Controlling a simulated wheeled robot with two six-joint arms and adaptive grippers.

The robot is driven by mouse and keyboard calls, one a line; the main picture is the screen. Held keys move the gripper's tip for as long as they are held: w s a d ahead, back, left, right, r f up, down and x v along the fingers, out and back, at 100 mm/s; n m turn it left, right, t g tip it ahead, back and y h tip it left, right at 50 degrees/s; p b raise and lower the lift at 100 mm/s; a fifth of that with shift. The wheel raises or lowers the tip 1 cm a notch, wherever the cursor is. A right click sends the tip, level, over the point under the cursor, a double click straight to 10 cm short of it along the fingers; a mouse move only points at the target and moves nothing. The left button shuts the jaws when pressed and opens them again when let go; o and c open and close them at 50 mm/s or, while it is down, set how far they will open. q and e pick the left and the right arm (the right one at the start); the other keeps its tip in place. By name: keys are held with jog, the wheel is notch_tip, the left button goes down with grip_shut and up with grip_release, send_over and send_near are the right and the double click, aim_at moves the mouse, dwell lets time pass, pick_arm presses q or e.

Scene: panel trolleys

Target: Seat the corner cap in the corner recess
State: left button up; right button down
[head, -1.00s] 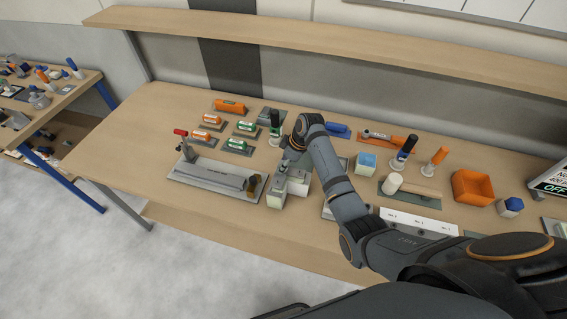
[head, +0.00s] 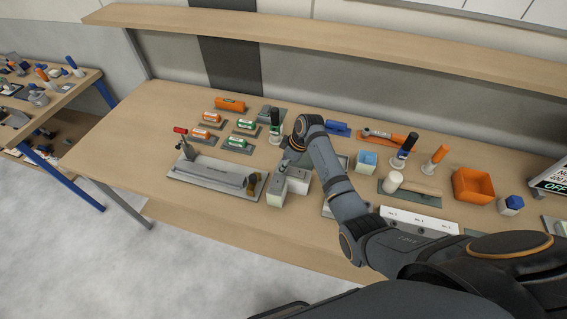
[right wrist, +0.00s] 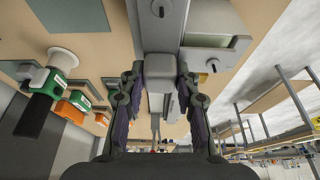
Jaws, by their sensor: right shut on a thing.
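My right gripper (head: 291,160) is low over the table in the head view, mostly hidden by its own wrist and arm. In the right wrist view its two fingers (right wrist: 161,76) are shut on a small light grey piece (right wrist: 159,74), which I take for the corner cap. Two pale blocks with grey tops, a near one (head: 277,190) and one beside it (head: 298,181), stand just in front of the gripper. Grey faces with dark holes (right wrist: 160,9) show beyond the fingers. I cannot make out the corner recess or whether the piece touches anything. My left gripper is not in view.
A long grey plate (head: 210,181) with a red-topped clamp lies left of the blocks. The table's left end is clear.

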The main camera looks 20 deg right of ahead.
jog(key=shift+s+f+b, duration=0.1)
jog(key=shift+f+b, duration=0.25)
jog(key=shift+f, duration=0.5)
jog(key=c, duration=1.1)
grip_release()
jog(key=shift+o, duration=1)
jog(key=shift+f, duration=0.1)
jog(key=p+v, duration=0.3)
jog(key=shift+p, duration=0.4)
jog(key=shift+d+r, duration=0.1)
jog(key=shift+r, duration=0.25)
jog(key=shift+v, duration=2.25)
jog(key=shift+f, duration=0.1)
